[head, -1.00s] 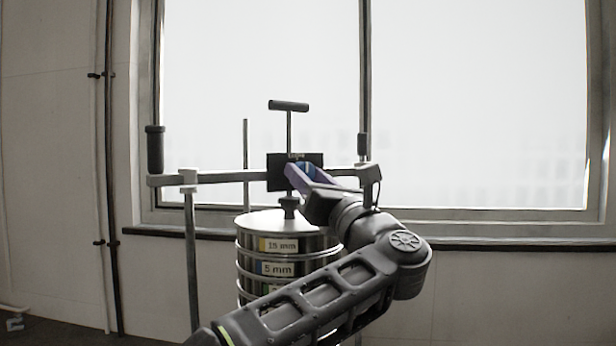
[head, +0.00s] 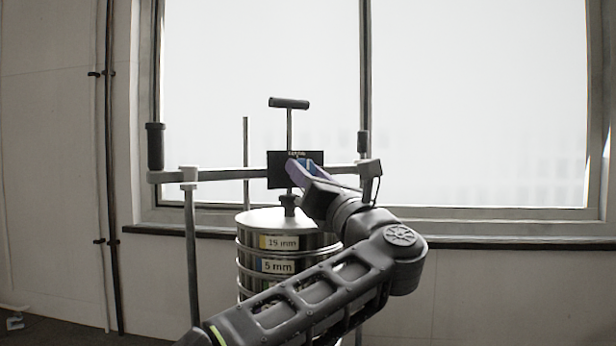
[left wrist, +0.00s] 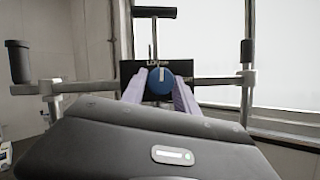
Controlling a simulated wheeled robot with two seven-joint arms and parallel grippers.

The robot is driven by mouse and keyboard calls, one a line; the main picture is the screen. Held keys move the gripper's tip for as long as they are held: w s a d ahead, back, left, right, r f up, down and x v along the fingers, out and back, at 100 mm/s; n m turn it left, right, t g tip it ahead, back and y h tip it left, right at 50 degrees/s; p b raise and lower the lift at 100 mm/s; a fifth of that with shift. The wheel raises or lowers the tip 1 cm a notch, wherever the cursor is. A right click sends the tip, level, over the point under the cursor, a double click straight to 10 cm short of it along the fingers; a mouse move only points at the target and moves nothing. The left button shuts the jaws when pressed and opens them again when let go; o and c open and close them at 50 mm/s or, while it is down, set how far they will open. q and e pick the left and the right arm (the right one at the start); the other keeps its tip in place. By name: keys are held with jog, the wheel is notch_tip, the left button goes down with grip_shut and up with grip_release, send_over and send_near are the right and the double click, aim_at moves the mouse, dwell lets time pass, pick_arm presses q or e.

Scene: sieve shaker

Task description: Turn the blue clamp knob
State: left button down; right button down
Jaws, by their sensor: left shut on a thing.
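The blue clamp knob (left wrist: 161,80) is round with a pale pointer line, which stands near vertical in the left wrist view. It sits on a black plate (head: 279,180) at the middle of the shaker's crossbar. My left gripper (head: 300,167) is at the plate's front, its purple fingers on either side of the knob. In the left wrist view the fingers of the left gripper (left wrist: 158,88) flank the knob, and it is shut on it. In the head view the fingers hide most of the knob. My right gripper is not in view.
Below the crossbar (head: 228,176) stands a stack of metal sieves (head: 262,225) labelled 15 mm and 5 mm. A T-handle (head: 289,104) rises above the plate. Upright rods with black grips (head: 155,147) flank the frame. A window is behind.

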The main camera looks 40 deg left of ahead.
pick_arm(q)
jog(key=shift+m+t+h, duration=0.3)
jog(key=shift+m+t, duration=0.1)
jog(key=shift+m, duration=0.5)
jog(key=shift+s+r+m+t+h, duration=0.1)
jog(key=shift+m+t+h, duration=0.25)
jog(key=shift+m, duration=0.75)
jog(key=m+h, duration=0.1)
jog(key=m, duration=0.1)
jog(key=shift+r+m+t, duration=0.15)
jog(key=shift+m+t, duration=0.15)
jog(key=shift+t, duration=0.05)
jog(key=shift+r+m+t+h+p, duration=0.15)
jog(key=shift+m+t+h+p, duration=0.15)
jog(key=shift+m+h+p, duration=0.5)
jog(key=m+h+p, duration=0.1)
jog(key=m+p, duration=0.2)
jog(key=p, duration=0.1)
jog(key=m+h+p, duration=0.1)
jog(key=m+p, duration=0.2)
jog(key=p, duration=0.2)
jog(key=m+g+h+p, duration=0.1)
jog(key=m+p, duration=0.3)
jog(key=p, duration=0.1)
jog(key=shift+r, duration=0.3)
jog(key=shift+f+m+g+p, duration=0.3)
jog(key=shift+m+p, duration=0.4)
jog(key=shift+p, duration=0.45)
